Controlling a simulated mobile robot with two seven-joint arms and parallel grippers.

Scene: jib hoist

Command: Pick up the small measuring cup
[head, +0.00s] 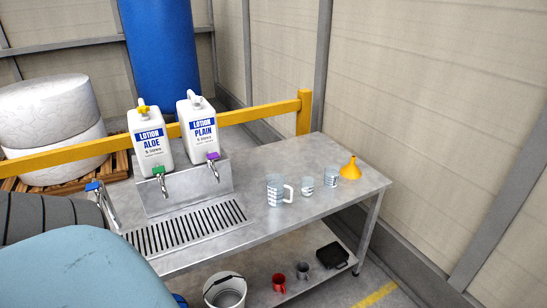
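Three clear measuring vessels with pale markings stand upright in a row on the metal table (285,158). The largest is a jug (274,192) with a handle on its right side. To its right is a small measuring cup (307,187), and further right another small cup (331,179) of similar size. I cannot tell which of these two is smaller. All three stand apart. Neither of my grippers is in view, and nothing is touching the cups.
A yellow funnel (350,170) stands right of the cups. Two lotion bottles, Aloe (150,143) and Plain (202,128), stand behind a drip grate (188,226). A bucket (225,292), red mug (279,283), grey mug (303,270) and black case (332,256) are below. A yellow rail (262,111) runs behind.

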